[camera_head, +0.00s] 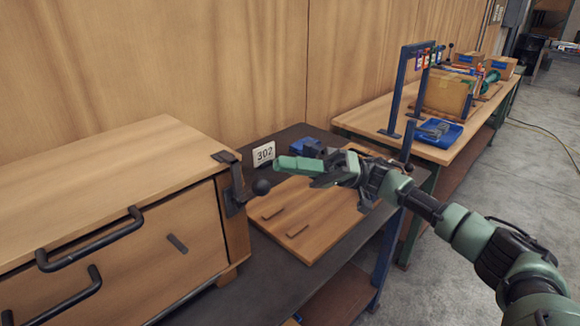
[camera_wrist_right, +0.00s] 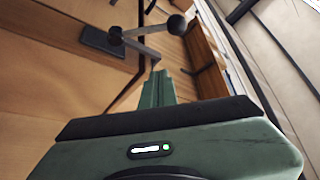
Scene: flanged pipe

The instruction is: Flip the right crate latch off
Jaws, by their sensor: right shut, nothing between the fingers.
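The wooden crate (camera_head: 165,245) stands at the left on the dark bench. Its right latch (camera_head: 235,195) is a dark metal lever at the crate's right front corner, with a black ball knob (camera_head: 262,186) sticking out to the right. The latch also shows in the wrist view (camera_wrist_right: 105,40), with its ball knob (camera_wrist_right: 177,25). My right gripper (camera_head: 280,163) is shut and empty, pointing left, just right of the knob in the head view. My left gripper is out of view.
A wooden board (camera_head: 310,215) with small bars lies on the dark bench (camera_head: 275,290), right of the crate. A sign reading 302 (camera_head: 263,153) stands behind. Two dark handles (camera_head: 90,245) stick out from the crate's front. A second workbench (camera_head: 360,120) is farther right.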

